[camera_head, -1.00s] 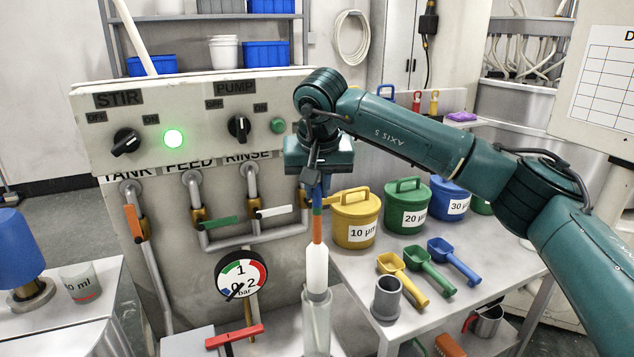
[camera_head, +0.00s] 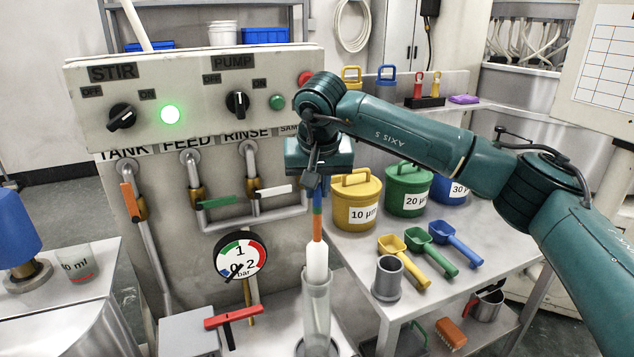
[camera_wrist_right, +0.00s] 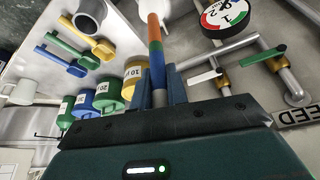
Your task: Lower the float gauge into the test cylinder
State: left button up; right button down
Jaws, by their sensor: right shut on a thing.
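The float gauge (camera_head: 317,262) hangs upright, with a white float below a thin stem banded orange, green and blue. My right gripper (camera_head: 317,186) is shut on the upper stem; in the wrist view the fingers (camera_wrist_right: 159,88) close around it near the blue band (camera_wrist_right: 156,60). The clear test cylinder (camera_head: 317,318) stands upright directly below the gauge. The float's lower end overlaps the cylinder's rim in the head view and lines up with its mouth; how deep it sits is hard to tell. My left gripper is out of view.
A grey tube holder (camera_head: 387,277) and several scoops (camera_head: 403,258) lie on the bench right of the cylinder. Lidded tubs (camera_head: 357,200) stand behind. A pressure gauge (camera_head: 240,256), pipes and a red-handled valve (camera_head: 233,317) are close on the left.

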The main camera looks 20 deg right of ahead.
aim_at(317, 248)
jog(key=shift+f+b, duration=0.5)
jog(key=shift+f, duration=0.45)
jog(key=shift+f+b, duration=0.35)
jog(key=shift+f, duration=0.25)
jog(key=shift+f+b, duration=0.6)
jog(key=shift+f, duration=0.45)
jog(key=shift+f+b, duration=1)
jog(key=shift+f, duration=0.65)
jog(key=shift+f+b, duration=0.9)
jog(key=shift+f, duration=0.55)
jog(key=shift+f+b, duration=0.65)
jog(key=shift+f, duration=0.85)
jog(key=shift+f+b, duration=0.4)
jog(key=shift+b, duration=0.1)
jog(key=shift+f, duration=0.4)
jog(key=shift+f+b, duration=0.6)
jog(key=shift+b, duration=0.05)
jog(key=shift+f+b, duration=0.4)
jog(key=shift+f, duration=0.25)
jog(key=shift+f+b, duration=0.3)
jog(key=shift+f, duration=0.25)
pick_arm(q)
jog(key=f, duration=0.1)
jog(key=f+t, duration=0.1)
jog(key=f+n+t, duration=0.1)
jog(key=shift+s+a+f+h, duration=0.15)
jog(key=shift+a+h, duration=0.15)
